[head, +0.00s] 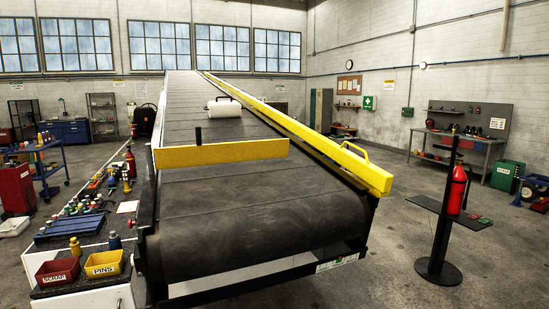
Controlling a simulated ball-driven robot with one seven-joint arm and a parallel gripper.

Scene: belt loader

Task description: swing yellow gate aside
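The yellow gate (221,152) is a flat bar that lies across the lower part of the belt (250,210). Its left end is at the belt's left edge and its right end stops short of the yellow right side rail (300,133). A short black upright post (198,135) shows at the gate's top edge, left of its middle. A white roll-shaped item (225,107) with a handle lies on the belt behind the gate. My gripper is not in view.
A bench on the left holds a red scrap bin (57,271), a yellow pins bin (104,263) and several bottles. A black stand (447,215) with a red extinguisher-like bottle (457,190) is on the right. Floor between belt and stand is clear.

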